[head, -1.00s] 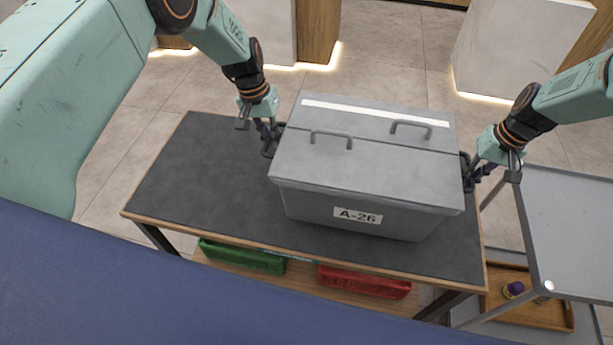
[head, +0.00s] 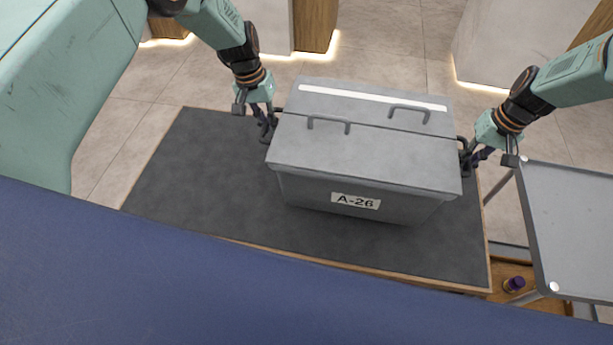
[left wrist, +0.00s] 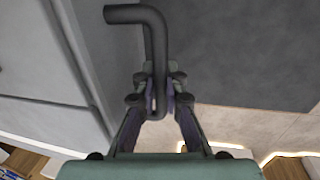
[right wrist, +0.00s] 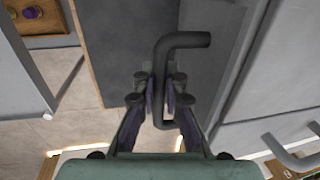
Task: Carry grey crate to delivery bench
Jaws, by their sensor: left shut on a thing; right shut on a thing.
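The grey crate (head: 365,155) is a lidded box labelled A-26, level over a dark-topped bench (head: 210,185) in the head view. I cannot tell whether its base touches the top. My left gripper (head: 267,128) is shut on the bent side handle at the crate's left end; the left wrist view shows the handle (left wrist: 155,45) between the fingers. My right gripper (head: 468,163) is shut on the right side handle, also seen in the right wrist view (right wrist: 165,60). The frames do not show which surface is the delivery bench.
A grey metal trolley (head: 580,215) stands close on the right of the bench. A wooden tray with a purple-capped bottle (head: 514,284) sits low beside it. Pale counters (head: 520,40) stand behind on the tiled floor. The bench's left part is bare.

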